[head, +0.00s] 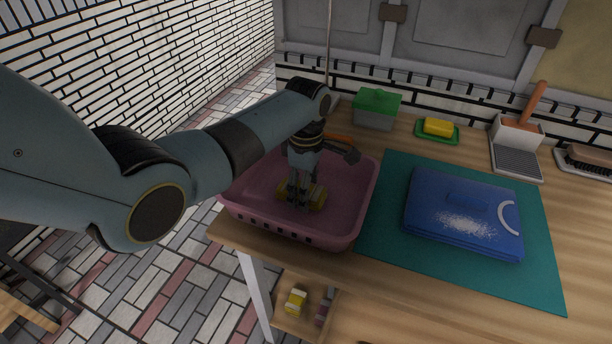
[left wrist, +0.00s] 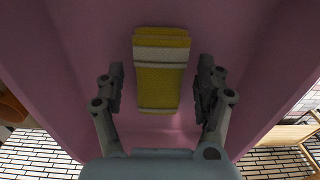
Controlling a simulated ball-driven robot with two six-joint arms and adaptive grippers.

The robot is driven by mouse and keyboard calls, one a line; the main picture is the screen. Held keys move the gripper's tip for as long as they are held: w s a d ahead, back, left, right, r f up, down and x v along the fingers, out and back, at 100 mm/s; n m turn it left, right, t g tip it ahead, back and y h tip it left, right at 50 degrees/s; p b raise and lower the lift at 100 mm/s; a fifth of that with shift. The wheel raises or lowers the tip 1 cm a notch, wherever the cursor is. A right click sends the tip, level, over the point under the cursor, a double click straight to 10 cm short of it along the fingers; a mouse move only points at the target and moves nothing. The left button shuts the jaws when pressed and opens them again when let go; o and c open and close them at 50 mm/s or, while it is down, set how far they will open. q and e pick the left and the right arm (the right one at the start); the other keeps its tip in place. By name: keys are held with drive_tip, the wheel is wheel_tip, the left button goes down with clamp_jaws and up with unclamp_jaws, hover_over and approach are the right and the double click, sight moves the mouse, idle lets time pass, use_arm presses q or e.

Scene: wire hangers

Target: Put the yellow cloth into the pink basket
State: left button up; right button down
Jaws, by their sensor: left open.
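The yellow cloth (left wrist: 160,85), with white bands, lies in the pink basket (left wrist: 240,75) in the left wrist view. In the head view the cloth (head: 317,196) shows partly behind my left gripper (head: 300,203). The pink basket (head: 357,208) stands at the left end of the wooden table. My left gripper (left wrist: 160,88) reaches down into the basket. Its fingers are open, one on each side of the cloth, with gaps between. My right gripper is in neither view.
Behind stand a green-lidded box (head: 377,108), a yellow block on a green dish (head: 437,128), a dustpan (head: 516,150) and a brush (head: 590,160). A low shelf (head: 290,322) is below.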

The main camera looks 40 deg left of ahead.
use_arm(q)
wheel_tip(320, 180, up, 13)
drive_tip(key=p, duration=0.1)
drive_tip(key=shift+f, duration=0.1)
idle(0.6)
